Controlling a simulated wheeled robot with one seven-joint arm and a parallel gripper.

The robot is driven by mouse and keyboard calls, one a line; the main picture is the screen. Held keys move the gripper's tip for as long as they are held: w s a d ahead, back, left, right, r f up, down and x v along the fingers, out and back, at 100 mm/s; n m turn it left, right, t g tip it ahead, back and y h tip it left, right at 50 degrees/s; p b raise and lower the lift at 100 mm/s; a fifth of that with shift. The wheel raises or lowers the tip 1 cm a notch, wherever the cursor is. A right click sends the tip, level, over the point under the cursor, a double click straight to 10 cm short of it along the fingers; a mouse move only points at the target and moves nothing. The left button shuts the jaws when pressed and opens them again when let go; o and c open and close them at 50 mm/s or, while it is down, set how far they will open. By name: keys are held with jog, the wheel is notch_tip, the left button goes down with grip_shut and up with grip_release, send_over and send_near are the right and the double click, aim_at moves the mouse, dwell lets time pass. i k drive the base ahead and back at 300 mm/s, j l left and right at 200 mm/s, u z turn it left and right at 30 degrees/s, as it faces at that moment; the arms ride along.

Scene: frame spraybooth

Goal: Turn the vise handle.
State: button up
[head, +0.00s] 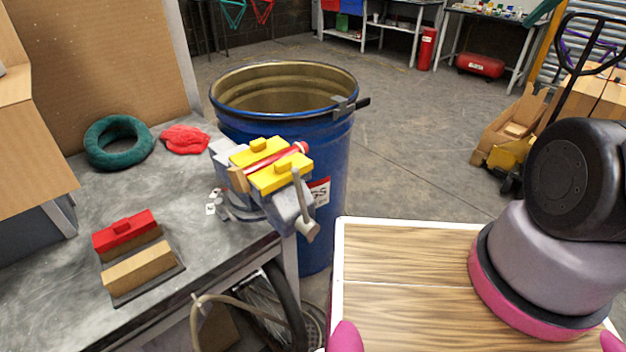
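The vise (287,207) is mounted at the right front corner of the grey workbench. Its jaws carry yellow pads (283,176), and a red tube (262,163) lies between them. The vise handle (300,192) is a grey bar on the front end of the vise. It stands close to upright, slightly tilted, with a thicker knob at its lower end. My gripper is not in view. Part of my arm shows at the right, well apart from the vise, and nothing touches the handle.
A blue drum (336,150) stands right behind the vise. On the workbench (60,285) lie a red-and-wood block set (138,275), a green ring (92,153) and a red cloth (185,139). A hose (230,300) hangs below the vise. Open floor (430,150) lies right of the drum.

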aim_at(306, 225)
jog(key=l+u, duration=0.2)
jog(key=u, duration=0.35)
jog(key=j+u, duration=0.25)
jog(key=u, duration=0.3)
jog(key=i+j, duration=0.05)
